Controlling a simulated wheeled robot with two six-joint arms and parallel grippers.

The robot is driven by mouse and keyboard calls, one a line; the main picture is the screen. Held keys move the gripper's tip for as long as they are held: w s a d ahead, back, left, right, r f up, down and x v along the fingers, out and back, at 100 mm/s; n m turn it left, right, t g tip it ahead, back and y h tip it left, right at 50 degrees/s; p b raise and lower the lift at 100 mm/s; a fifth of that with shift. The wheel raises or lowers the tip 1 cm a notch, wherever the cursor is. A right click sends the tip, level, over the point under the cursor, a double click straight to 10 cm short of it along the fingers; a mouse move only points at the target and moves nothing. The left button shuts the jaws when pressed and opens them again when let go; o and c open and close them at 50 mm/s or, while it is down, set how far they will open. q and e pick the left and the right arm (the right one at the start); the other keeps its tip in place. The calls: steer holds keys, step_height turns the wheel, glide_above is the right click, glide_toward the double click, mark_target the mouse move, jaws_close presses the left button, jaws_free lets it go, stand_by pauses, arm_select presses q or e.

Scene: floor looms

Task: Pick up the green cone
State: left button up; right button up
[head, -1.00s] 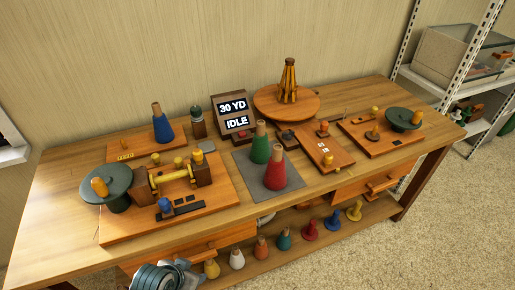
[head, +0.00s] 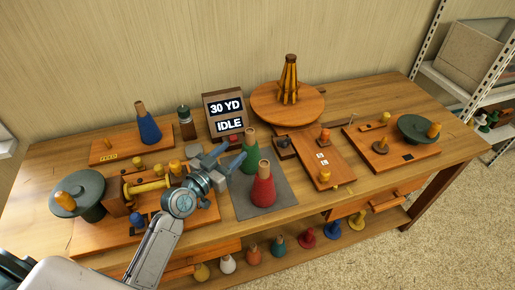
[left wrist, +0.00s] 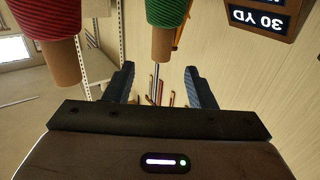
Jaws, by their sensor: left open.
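The green cone (head: 249,153) stands upright on a grey mat (head: 283,193), just behind the red cone (head: 263,188). My left gripper (head: 232,155) is open and empty, close to the left of the green cone. In the left wrist view, the green cone (left wrist: 167,12) hangs inverted at the top centre with its tan tip pointing down toward the gap between my open fingers (left wrist: 160,86). The red cone (left wrist: 50,18) is at the top left there. My right gripper is not in view.
A display box (head: 225,112) reading "30 YD IDLE" stands behind the cones. A blue cone (head: 149,127) stands at the back left. A winder with a yellow spool (head: 147,188) sits left of my arm. A round wooden turntable (head: 270,105) is behind right.

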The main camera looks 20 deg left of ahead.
mark_target(247, 136)
arm_select(q)
steer(key=w, duration=0.2)
steer(key=w+d+r, duration=0.1)
steer(key=shift+p, duration=0.4)
steer(key=shift+w+d+f, duration=0.15)
steer(key=shift+w+d, duration=0.05)
steer(key=shift+w, duration=0.2)
steer(key=p+x, duration=0.2)
steer(key=x, duration=0.3)
steer(key=shift+w+a, duration=0.1)
steer(key=shift+w, duration=0.25)
steer(key=shift+s, duration=0.1)
jaws_close()
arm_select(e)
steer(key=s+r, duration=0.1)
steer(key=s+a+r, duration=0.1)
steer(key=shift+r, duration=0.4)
